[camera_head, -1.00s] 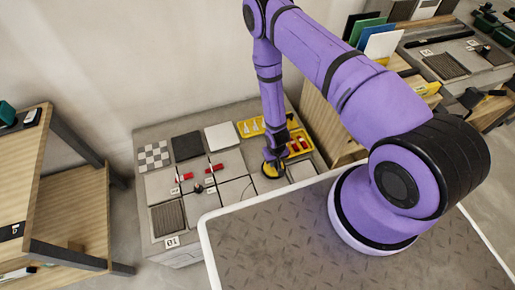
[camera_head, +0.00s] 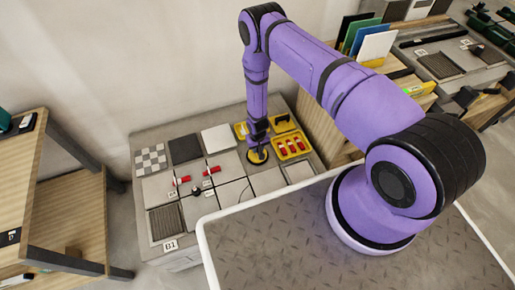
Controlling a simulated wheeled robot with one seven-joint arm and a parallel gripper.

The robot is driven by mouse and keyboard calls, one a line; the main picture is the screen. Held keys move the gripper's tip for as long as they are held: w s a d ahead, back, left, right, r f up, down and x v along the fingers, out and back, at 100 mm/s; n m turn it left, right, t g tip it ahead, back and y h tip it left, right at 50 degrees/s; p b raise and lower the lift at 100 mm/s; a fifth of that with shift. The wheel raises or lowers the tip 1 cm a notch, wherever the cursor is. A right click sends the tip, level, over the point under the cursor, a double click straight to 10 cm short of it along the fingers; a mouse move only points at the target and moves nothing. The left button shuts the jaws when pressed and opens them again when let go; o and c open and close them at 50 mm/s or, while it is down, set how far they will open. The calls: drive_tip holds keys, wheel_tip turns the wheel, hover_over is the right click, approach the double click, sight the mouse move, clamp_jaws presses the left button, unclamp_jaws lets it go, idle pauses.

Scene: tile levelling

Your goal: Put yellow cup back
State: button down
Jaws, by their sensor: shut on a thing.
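The yellow cup (camera_head: 258,158) is a round yellow disc with a dark top, below my gripper (camera_head: 258,145). My gripper is shut on the cup's dark top part and partly hides it. The cup is over the right part of the tiled bench, close to the yellow trays; I cannot tell whether it touches the tile under it. A yellow tray with red pieces (camera_head: 303,147) lies to its right. A yellow holder with a dark piece (camera_head: 284,123) lies behind that tray. Another yellow tray (camera_head: 240,131) is partly hidden behind my arm.
A checkered tile (camera_head: 151,160) and a dark tile (camera_head: 185,148) lie at the back left. A wooden shelf (camera_head: 65,215) stands left. Upright coloured sheets (camera_head: 376,42) stand behind right.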

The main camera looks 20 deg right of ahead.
drive_tip(key=shift+f, duration=0.3)
drive_tip(key=c, duration=1)
unclamp_jaws()
drive_tip(key=shift+o, duration=0.2)
wheel_tip(320, 180, up, 12)
drive_tip(key=shift+r, duration=0.15)
